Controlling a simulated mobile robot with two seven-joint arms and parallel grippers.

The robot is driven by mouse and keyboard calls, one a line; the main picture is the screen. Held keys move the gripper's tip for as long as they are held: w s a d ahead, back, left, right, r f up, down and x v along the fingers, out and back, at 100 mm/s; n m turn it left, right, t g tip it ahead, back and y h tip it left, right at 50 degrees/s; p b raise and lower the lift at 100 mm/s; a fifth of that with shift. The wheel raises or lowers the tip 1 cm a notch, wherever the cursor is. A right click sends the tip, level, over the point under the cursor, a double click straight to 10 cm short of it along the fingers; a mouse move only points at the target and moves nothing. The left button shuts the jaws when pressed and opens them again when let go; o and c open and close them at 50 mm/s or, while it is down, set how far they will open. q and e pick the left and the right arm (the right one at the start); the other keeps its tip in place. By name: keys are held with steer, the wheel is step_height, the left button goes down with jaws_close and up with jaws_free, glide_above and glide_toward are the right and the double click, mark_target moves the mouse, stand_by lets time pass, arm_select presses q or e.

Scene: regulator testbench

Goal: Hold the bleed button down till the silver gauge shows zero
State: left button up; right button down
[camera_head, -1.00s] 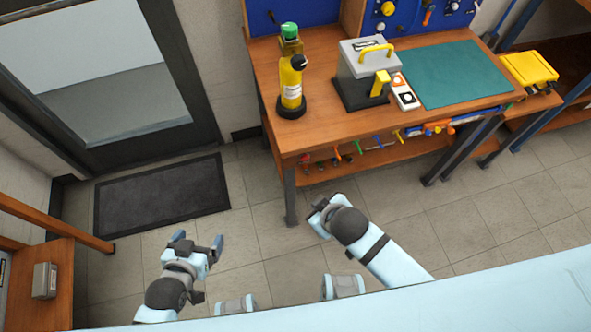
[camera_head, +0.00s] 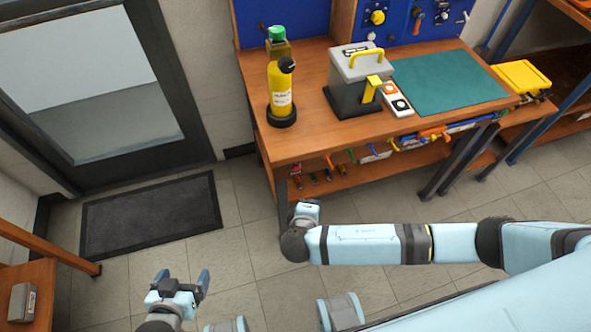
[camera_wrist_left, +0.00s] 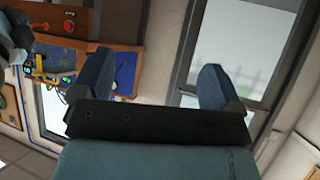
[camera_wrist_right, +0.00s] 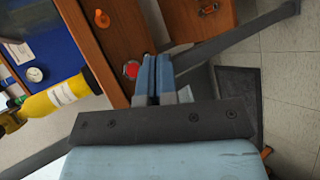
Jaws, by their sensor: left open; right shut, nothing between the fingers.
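My left gripper (camera_head: 180,279) is open and empty above the floor, near the bottom left of the head view. Its two spread fingers also show in the left wrist view (camera_wrist_left: 155,85). My right gripper shows in the right wrist view (camera_wrist_right: 157,75) with its fingers shut and nothing between them. In the head view its wrist is by the bench's front left leg and the fingertips are hard to see. A round red disc with a pale rim (camera_wrist_right: 131,69) shows just beside the fingers; I cannot tell if it is the bleed button.
The wooden bench (camera_head: 330,146) carries a yellow cylinder (camera_head: 281,88), a grey box with a yellow handle (camera_head: 358,65) and a green mat (camera_head: 450,80). Several coloured tools lie on its lower shelf. A dark floor mat (camera_head: 150,214) lies by the door. Open floor lies in front.

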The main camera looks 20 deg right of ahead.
mark_target(296, 168)
steer(key=w+b, duration=0.3)
steer(key=w, duration=0.5)
steer(key=shift+w+a+b, duration=0.15)
steer(key=shift+w+b, duration=0.2)
steer(key=shift+w, duration=0.05)
stand_by(0.5)
stand_by(0.5)
stand_by(0.7)
steer(key=shift+w, duration=0.4)
